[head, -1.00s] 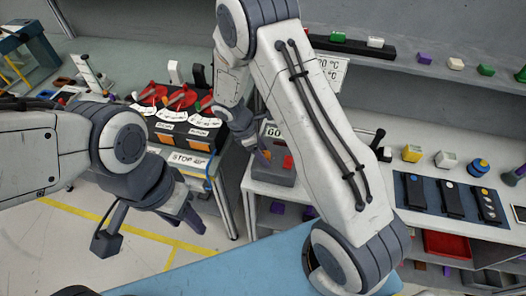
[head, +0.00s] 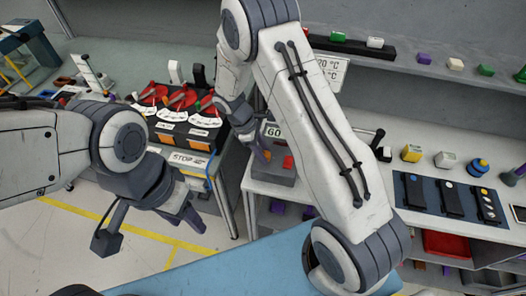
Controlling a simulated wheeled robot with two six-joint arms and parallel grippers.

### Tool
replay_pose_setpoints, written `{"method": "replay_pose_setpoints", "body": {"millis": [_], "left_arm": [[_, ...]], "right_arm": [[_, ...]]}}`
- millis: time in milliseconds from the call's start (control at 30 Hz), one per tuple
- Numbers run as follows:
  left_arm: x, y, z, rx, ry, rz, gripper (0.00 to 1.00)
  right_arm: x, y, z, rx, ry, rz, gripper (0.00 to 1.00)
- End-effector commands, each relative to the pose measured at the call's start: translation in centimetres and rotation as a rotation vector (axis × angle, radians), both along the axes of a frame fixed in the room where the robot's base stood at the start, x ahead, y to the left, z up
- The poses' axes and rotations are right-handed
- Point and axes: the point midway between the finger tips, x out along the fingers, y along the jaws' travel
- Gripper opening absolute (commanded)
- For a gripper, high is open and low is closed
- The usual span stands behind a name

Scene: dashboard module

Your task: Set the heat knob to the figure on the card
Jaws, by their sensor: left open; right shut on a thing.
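The card (head: 333,68) hangs at the back edge, partly covered by my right arm; it shows "°C" lines whose leading figures are cut off. A small grey box (head: 272,172) on the white bench has a display (head: 273,131) that reads like "60" or "GO" and a red part on its front. My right gripper (head: 262,153) is at the box's front, below the display, shut on what appears to be the heat knob, which its fingers hide. My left gripper (head: 150,232) is open and empty over the floor, away from the bench.
A black panel (head: 184,132) with several red levers and white dials stands to the left. A blue mat (head: 452,208) with black pieces lies on the bench at right, near yellow and white blocks. The floor (head: 60,245) at front left is clear.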

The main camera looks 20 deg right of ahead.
Motion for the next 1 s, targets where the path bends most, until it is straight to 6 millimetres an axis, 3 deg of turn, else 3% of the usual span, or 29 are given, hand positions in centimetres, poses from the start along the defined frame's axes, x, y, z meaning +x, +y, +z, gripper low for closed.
{"method": "replay_pose_setpoints", "body": {"millis": [500,1000], "left_arm": [[0.00,0.00,-0.20,0.000,0.000,0.000,0.50],[0.00,0.00,-0.30,0.000,0.000,0.000,0.50]], "right_arm": [[0.24,-0.18,0.04,0.000,-0.001,-0.391,0.00],[0.24,-0.17,0.09,0.000,-0.001,-0.508,0.00]]}}
